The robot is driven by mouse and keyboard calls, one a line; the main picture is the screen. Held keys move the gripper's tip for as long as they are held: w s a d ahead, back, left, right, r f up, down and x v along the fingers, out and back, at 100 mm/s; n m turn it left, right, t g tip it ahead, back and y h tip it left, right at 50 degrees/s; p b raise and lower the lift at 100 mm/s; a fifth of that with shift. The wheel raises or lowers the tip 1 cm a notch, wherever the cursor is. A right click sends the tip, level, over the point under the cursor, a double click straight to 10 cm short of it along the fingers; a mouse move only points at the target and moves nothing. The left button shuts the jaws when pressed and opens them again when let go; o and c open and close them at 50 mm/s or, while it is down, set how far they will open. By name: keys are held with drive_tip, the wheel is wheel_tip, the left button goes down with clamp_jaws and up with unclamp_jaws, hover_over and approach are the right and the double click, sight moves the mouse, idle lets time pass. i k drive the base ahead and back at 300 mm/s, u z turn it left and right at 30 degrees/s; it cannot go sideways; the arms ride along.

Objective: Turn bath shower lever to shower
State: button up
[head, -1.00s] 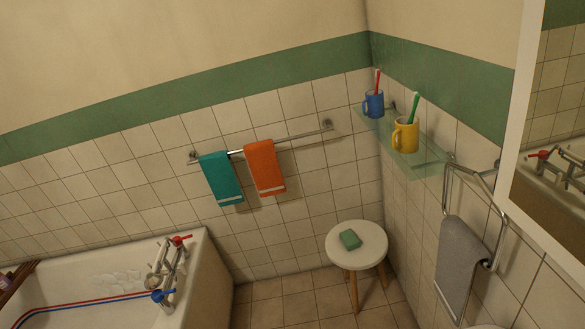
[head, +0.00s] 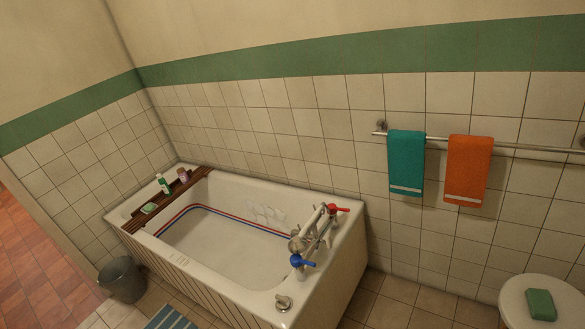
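The bath (head: 345,262) stands along the tiled wall, left of the towel rail. A chrome mixer tap (head: 313,236) sits on its right end, with a red handle (head: 338,209) on the far side and a blue handle (head: 302,261) on the near side. A pale round part (head: 297,243) shows on the mixer's left side. The bath shower lever cannot be told apart from the other chrome parts at this size. A small chrome fitting (head: 284,302) sits on the near rim. My gripper is not in view.
A wooden rack (head: 170,200) with bottles lies across the bath's far left end. A grey bin (head: 122,279) and striped mat (head: 172,318) are on the floor in front. Teal (head: 406,160) and orange (head: 468,168) towels hang on the rail.

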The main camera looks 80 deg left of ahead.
sight(327, 240)
drive_tip(key=u, duration=1.7)
drive_tip(key=i, duration=0.45)
drive_tip(key=k, duration=0.4)
drive_tip(key=u, duration=0.2)
